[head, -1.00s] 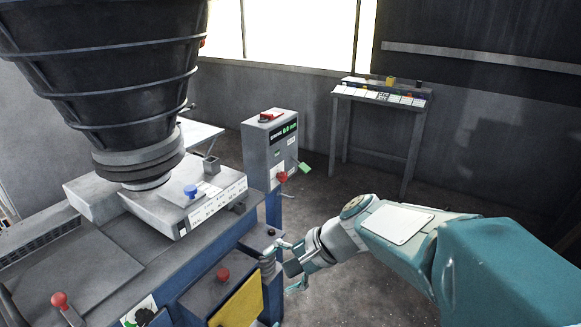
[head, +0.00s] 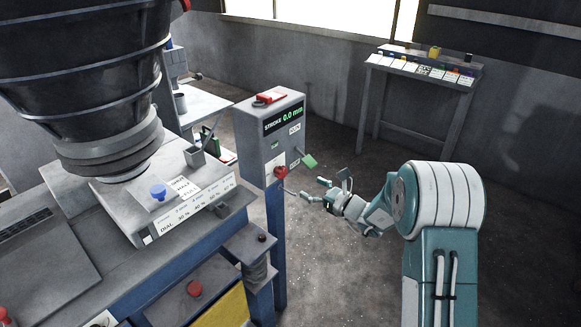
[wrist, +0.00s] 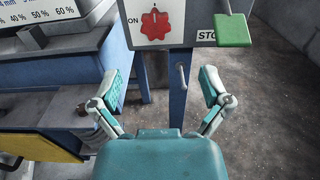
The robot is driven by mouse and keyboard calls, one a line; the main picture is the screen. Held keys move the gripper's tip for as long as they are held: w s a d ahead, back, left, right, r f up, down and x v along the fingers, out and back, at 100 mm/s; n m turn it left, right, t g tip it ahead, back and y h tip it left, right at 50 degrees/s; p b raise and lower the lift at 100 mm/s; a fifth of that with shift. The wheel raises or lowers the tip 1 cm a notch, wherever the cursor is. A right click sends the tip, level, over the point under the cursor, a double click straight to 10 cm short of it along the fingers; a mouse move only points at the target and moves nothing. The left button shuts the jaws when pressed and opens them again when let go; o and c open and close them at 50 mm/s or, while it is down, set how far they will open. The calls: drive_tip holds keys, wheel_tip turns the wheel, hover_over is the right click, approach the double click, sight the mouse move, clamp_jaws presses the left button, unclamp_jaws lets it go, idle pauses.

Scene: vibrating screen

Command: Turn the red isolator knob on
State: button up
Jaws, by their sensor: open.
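The red isolator knob (head: 281,171) is on the lower front of the grey control box (head: 270,142). In the wrist view the red knob (wrist: 155,23) is a lobed dial on a white plate, with "ON" printed at its left and a dark pointer mark near its top. My gripper (head: 322,190) is open and empty, to the right of the knob in the head view. In the wrist view my gripper (wrist: 165,88) has its fingers spread wide below the knob, apart from it.
A green tag-like lever (head: 308,160) sticks out right of the knob; it shows large in the wrist view (wrist: 232,30). A blue post (head: 277,245) carries the box. The blue machine bench (head: 190,255) stands left. Open floor lies right, before a small table (head: 425,65).

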sight(284, 174)
drive_tip(key=x, duration=1)
drive_tip(key=shift+w+a, duration=0.1)
drive_tip(key=shift+a, duration=0.55)
drive_tip(key=shift+d, duration=0.15)
drive_tip(key=c, duration=1.2)
